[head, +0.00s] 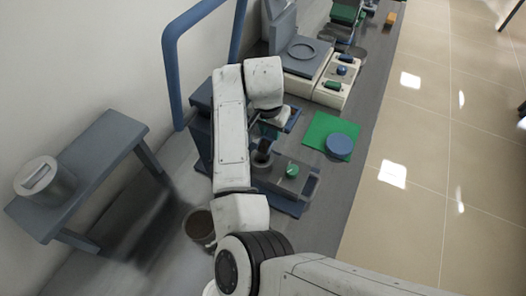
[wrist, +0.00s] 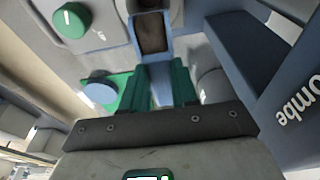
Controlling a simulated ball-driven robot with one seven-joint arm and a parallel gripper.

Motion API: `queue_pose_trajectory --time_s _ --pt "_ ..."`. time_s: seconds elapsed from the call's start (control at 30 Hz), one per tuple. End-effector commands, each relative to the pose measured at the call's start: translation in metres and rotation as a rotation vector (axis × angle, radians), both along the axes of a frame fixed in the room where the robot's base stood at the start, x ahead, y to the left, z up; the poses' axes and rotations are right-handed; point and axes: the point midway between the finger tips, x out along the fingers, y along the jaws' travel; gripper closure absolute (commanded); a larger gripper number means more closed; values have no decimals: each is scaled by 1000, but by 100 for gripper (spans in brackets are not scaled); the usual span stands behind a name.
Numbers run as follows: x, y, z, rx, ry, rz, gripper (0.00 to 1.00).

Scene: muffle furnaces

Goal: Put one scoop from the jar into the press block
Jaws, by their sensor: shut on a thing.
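My gripper (wrist: 160,88) has green fingers and is shut on the blue handle of a scoop (wrist: 154,48). The scoop's rectangular tray holds something dark brown. In the head view my gripper (head: 275,122) is over the grey bench equipment, partly hidden by my arm. A dark upright cylinder (head: 262,160), apparently the press block, stands just below it. In the wrist view a dark round shape (wrist: 150,3) lies just beyond the scoop's far end, cut by the frame edge. An open round jar (head: 200,227) with brown contents stands nearer me, partly hidden by my arm.
A grey housing with a green knob (head: 292,170) stands right of the cylinder. A green mat (head: 318,128) carries a blue disc (head: 340,145). A blue frame (head: 172,70) rises behind. A grey stool (head: 105,140) with a metal canister (head: 45,183) is left. The floor at right is clear.

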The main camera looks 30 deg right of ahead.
Motion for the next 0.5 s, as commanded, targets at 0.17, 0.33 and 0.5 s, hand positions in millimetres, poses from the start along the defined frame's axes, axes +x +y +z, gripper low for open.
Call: queue_pose_trajectory --time_s 0.17,0.33,0.5 --pt "-1 2 2 -36 -29 -1 100" --pt "-1 1 2 -35 -28 -1 100" --pt "-4 4 2 -99 -69 3 100"
